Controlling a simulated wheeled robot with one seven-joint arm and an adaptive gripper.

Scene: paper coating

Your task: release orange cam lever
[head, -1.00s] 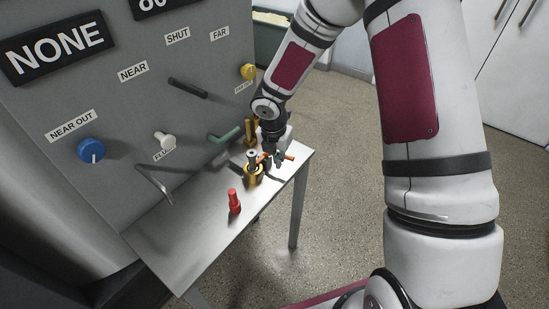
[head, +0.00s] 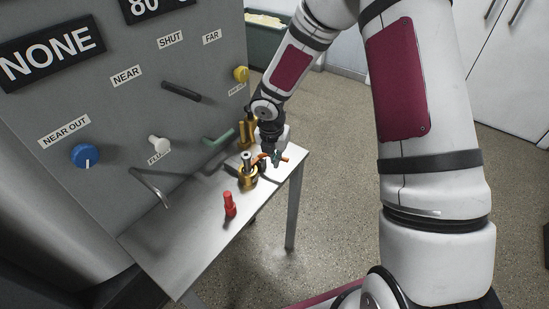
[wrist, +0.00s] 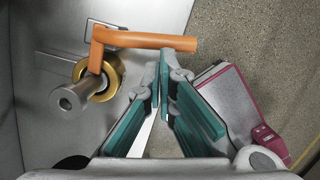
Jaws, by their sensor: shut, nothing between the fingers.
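The orange cam lever (wrist: 148,41) is a bent bar in the wrist view. Its short leg meets a grey pin by a brass collar (wrist: 112,84), and its long arm points right. In the head view the orange lever (head: 264,156) is small and partly hidden by my gripper (head: 277,158). My gripper (wrist: 163,62) has teal finger pads, with the tips together and nothing between them. In the wrist view the tips are just below the lever's long arm in the picture; whether they touch it, I cannot tell.
The lever's fitting stands on a narrow metal table (head: 190,222). A red peg (head: 230,204) stands nearer the front. A grey panel with a green handle (head: 219,138), a black handle (head: 181,91) and a blue knob (head: 86,156) rises behind. Open floor lies right of the table.

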